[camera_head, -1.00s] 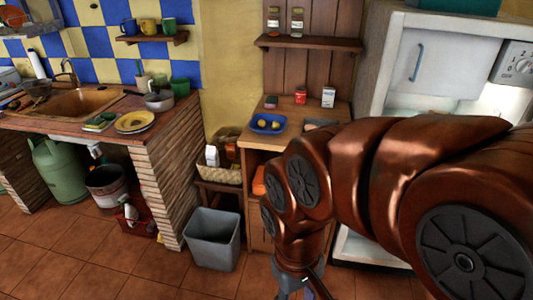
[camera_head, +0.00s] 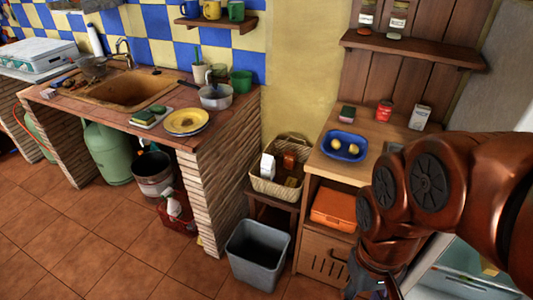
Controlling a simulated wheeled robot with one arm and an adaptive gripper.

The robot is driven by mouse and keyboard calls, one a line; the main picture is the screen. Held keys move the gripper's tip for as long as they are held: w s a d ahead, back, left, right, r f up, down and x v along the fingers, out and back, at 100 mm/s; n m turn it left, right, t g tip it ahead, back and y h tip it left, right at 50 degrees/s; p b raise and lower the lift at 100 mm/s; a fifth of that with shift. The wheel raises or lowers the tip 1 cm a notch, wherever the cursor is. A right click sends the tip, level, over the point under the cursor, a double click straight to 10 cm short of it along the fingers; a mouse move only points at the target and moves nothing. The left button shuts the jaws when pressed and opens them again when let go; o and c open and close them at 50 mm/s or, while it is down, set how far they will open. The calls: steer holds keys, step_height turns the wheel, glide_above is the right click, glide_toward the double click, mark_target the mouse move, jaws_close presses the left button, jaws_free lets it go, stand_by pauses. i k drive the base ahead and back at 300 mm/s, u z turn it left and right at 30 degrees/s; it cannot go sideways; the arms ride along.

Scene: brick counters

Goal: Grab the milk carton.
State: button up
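A white carton (camera_head: 267,167) with a slanted top stands in the wicker basket (camera_head: 262,184) in the head view; it looks like the milk carton. A smaller white box (camera_head: 419,117) with dark print stands on the wooden cabinet top to the right. I cannot read the label on either. My copper-coloured arm fills the right side and bends down in front of the cabinet. My gripper (camera_head: 388,290) shows only in part at the bottom edge, well apart from the basket. Its fingertips are cut off, so its opening is hidden.
The basket sits on a low dark stool (camera_head: 272,203) between the brick sink counter (camera_head: 222,188) and the wooden cabinet (camera_head: 322,247). A grey bin (camera_head: 258,254) stands on the floor before it. A blue dish (camera_head: 344,146) is on the cabinet.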

mark_target(268, 164)
steer(key=i, duration=0.95)
steer(key=u, duration=2)
